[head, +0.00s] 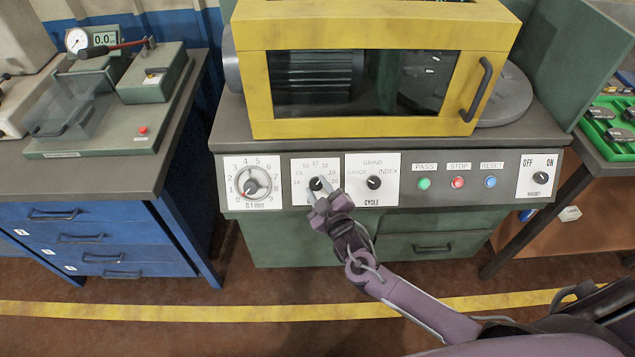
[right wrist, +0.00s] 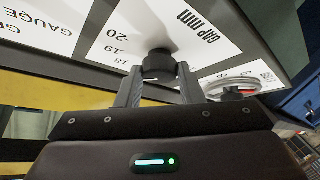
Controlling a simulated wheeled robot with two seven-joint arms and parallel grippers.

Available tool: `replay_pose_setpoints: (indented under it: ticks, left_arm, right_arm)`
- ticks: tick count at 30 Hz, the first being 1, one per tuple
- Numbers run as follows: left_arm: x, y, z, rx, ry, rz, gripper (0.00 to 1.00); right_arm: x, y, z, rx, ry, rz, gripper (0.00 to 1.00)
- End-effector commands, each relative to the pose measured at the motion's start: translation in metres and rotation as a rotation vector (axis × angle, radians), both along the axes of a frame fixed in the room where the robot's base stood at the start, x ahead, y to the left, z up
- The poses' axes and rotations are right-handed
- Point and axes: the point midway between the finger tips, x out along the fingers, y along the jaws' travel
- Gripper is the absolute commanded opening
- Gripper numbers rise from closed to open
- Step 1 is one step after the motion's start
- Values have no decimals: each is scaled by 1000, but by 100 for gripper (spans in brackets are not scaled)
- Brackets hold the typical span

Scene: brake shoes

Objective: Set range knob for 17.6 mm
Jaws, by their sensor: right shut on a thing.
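The range knob (head: 316,184) is a small black knob on a white plate (head: 299,169) with a numbered scale, on the machine's front panel. In the right wrist view the black knob (right wrist: 158,64) stands out from the plate marked "GAP mm" (right wrist: 192,30), where 18, 19 and 20 can be read. My right gripper (head: 322,196) reaches the panel from below, its two fingers shut on either side of the knob. The fingers also show in the right wrist view (right wrist: 160,85). I cannot tell which number the knob points to. My left gripper is not in view.
A silver 0.1 mm dial (head: 251,184) sits left of the range knob. The black cycle knob (head: 374,182) is close on the right, followed by the green (head: 424,183), red (head: 457,182) and blue (head: 490,181) buttons. A yellow-framed guard (head: 256,91) stands above the panel.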

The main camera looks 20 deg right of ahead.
Motion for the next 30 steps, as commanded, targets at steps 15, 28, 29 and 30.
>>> replay_pose_setpoints:
  ticks: [15, 28, 29, 30]
  left_arm:
    - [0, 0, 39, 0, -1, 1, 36]
    - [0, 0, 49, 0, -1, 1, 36]
    - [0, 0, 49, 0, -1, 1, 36]
    - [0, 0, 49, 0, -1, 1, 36]
  right_arm:
    - [2, -5, 7, -359, 101, 261, 11]
    - [3, -5, 6, -504, 142, 367, 11]
    - [3, -5, 6, -508, 144, 370, 11]
    - [3, -5, 6, -512, 145, 373, 11]
